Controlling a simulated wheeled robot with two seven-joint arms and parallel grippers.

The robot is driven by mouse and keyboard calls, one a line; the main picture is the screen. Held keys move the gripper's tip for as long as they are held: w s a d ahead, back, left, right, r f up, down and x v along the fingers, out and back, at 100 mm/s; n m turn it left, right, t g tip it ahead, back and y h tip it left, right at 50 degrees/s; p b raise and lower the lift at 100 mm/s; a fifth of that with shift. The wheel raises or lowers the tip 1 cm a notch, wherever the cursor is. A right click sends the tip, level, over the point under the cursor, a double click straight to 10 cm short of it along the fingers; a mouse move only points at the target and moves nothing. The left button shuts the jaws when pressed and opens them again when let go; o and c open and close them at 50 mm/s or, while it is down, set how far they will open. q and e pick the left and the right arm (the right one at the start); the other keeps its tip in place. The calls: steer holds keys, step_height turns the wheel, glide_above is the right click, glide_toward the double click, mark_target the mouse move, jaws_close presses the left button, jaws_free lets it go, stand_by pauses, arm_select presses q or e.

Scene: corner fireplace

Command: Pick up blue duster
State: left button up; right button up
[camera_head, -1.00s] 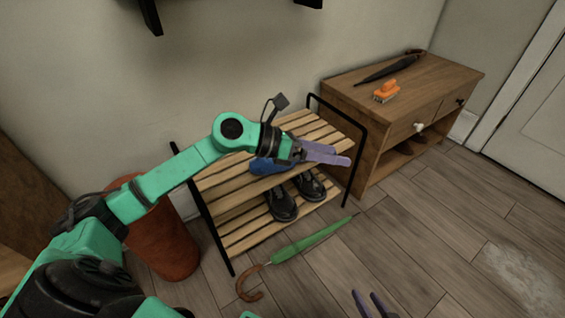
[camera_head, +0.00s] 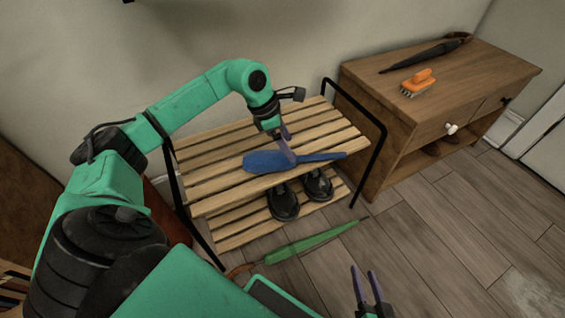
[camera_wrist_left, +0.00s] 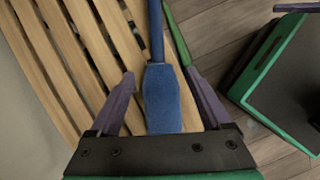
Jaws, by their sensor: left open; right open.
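The blue duster (camera_head: 268,161) lies on the top slats of the wooden shoe rack, near its front edge, with its handle pointing right. My left gripper (camera_head: 287,150) is pointed down at the duster. In the left wrist view, its open fingers (camera_wrist_left: 160,90) stand on either side of the blue duster (camera_wrist_left: 161,100), with gaps to both. From this view I cannot tell how far the fingertips are above the slats. My right gripper (camera_head: 367,285) is open and empty at the bottom of the head view, over the floor.
The slatted rack (camera_head: 225,180) has a black metal frame (camera_head: 375,160) and black shoes (camera_head: 284,203) on its lower shelf. A green umbrella (camera_head: 310,241) lies on the floor in front. A wooden cabinet (camera_head: 400,130) at right bears an orange brush (camera_head: 419,82) and a black umbrella (camera_head: 425,54).

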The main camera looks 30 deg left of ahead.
mark_target(297, 157)
arm_select(q)
steer(key=b+x, duration=0.2)
steer(key=x, duration=0.5)
steer(key=shift+w+d+b, duration=0.1)
steer(key=shift+w+b, duration=0.1)
steer(key=shift+b, duration=0.15)
steer(key=shift+c, duration=0.7)
jaws_close()
steer(key=shift+r, duration=0.1)
arm_select(e)
step_height(297, 157, down, 3)
steer(key=shift+w+f+t, duration=0.1)
steer(key=shift+f+t, duration=0.1)
steer(key=shift+t, duration=0.2)
arm_select(q)
steer(key=shift+r, duration=0.1)
arm_select(e)
steer(key=shift+r, duration=0.1)
arm_select(q)
step_height(297, 157, up, 20)
steer(key=p, duration=0.7)
arm_select(e)
step_height(297, 157, up, 8)
steer(key=g, duration=0.2)
steer(key=shift+d+n, duration=0.3)
